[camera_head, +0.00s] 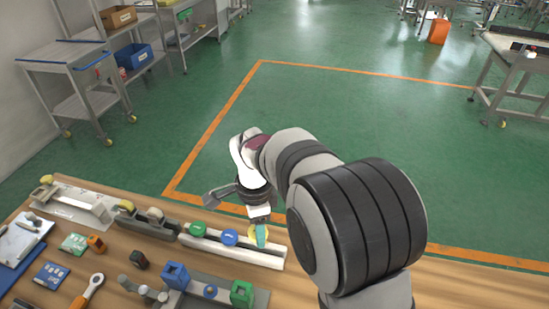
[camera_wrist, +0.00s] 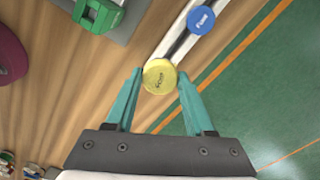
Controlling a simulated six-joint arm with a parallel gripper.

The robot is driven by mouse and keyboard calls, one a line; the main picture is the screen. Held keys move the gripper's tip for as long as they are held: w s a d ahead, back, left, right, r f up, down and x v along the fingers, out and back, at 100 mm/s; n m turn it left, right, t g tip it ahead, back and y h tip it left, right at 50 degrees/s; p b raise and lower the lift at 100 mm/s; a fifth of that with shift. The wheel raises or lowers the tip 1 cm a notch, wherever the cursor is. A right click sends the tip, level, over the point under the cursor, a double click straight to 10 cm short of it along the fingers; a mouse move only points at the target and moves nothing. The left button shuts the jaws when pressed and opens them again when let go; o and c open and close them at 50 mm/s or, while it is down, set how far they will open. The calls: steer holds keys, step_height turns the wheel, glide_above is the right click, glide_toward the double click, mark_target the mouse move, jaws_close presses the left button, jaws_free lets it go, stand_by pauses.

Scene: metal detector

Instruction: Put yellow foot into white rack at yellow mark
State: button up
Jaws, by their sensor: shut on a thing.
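The yellow foot (camera_wrist: 159,76) is a round yellow disc with dark lettering. My gripper (camera_wrist: 160,72) is shut on it, one teal finger on each side. In the head view, my gripper (camera_head: 261,235) is at the right end of the white rack (camera_head: 250,256), and the yellow foot (camera_head: 252,232) shows only partly behind a finger. The white rack (camera_wrist: 172,34) runs up to the yellow foot in the wrist view. I cannot tell whether the foot touches the rack or is just above it. The yellow mark is not visible.
A blue foot (camera_head: 229,237) and a green foot (camera_head: 197,229) sit in the rack. A blue block (camera_head: 175,275) and a green block (camera_head: 242,293) stand on a grey base in front. An orange-handled wrench (camera_head: 88,290) lies left. The table's far edge is just behind the rack.

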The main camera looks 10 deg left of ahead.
steer(key=shift+w+d+f, duration=0.1)
steer(key=shift+w+f, duration=0.1)
steer(key=shift+w, duration=0.25)
steer(key=shift+w+d+f, duration=0.1)
steer(key=shift+w+f, duration=0.1)
steer(key=shift+w, duration=0.2)
steer(key=shift+w+d+f, duration=0.1)
steer(key=shift+w+f, duration=0.1)
steer(key=shift+f, duration=2.35)
steer(key=shift+f, duration=0.3)
steer(key=shift+f, duration=0.85)
steer(key=shift+f, duration=0.2)
steer(key=o, duration=1.5)
steer(key=shift+c, duration=0.2)
